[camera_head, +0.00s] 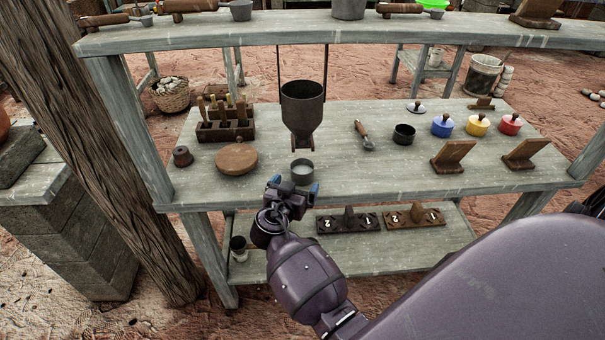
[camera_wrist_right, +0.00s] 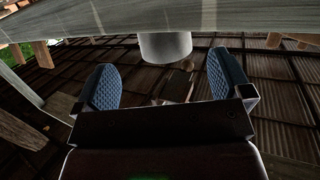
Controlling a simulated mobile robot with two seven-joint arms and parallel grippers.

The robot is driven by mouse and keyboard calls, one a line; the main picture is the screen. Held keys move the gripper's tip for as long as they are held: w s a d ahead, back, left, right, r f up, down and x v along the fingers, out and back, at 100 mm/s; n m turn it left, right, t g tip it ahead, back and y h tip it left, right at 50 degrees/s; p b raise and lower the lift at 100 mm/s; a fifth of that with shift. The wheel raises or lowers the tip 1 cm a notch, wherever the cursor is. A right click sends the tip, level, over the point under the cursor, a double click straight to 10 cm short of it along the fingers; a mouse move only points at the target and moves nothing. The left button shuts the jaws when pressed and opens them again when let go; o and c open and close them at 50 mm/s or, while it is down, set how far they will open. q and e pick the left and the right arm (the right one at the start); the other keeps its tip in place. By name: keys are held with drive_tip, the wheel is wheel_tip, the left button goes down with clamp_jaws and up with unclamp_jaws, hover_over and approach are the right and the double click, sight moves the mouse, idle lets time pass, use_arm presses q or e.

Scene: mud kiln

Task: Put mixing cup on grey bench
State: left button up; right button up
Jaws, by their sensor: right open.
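A small grey cup (camera_head: 302,171), which looks like the mixing cup, stands upright on the grey wooden bench (camera_head: 380,180) near its front edge, below a dark metal hopper (camera_head: 303,108). My right gripper (camera_head: 295,184) is at the bench's front edge, just in front of the cup. Its blue-padded fingers are apart and empty. In the right wrist view, a pale grey cylinder (camera_wrist_right: 165,47), likely the cup, shows beyond and between the open fingers (camera_wrist_right: 163,85). I cannot tell whether they touch it. My left gripper is not in view.
A round brown lid (camera_head: 236,159) and a tool holder (camera_head: 225,124) stand left of the cup. A scoop (camera_head: 365,136), black bowl (camera_head: 404,134) and coloured pots (camera_head: 478,125) are to the right. An upper shelf (camera_head: 300,29) crosses above. A wooden post (camera_head: 95,150) stands left.

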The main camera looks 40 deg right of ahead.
sight(298, 176)
drive_tip(key=shift+w+x, duration=0.2)
drive_tip(key=shift+x, duration=3.1)
drive_tip(key=shift+a+r, duration=0.1)
drive_tip(key=shift+a, duration=0.05)
drive_tip(key=c, duration=1.2)
drive_tip(key=shift+o, duration=0.2)
drive_tip(key=shift+r, duration=0.2)
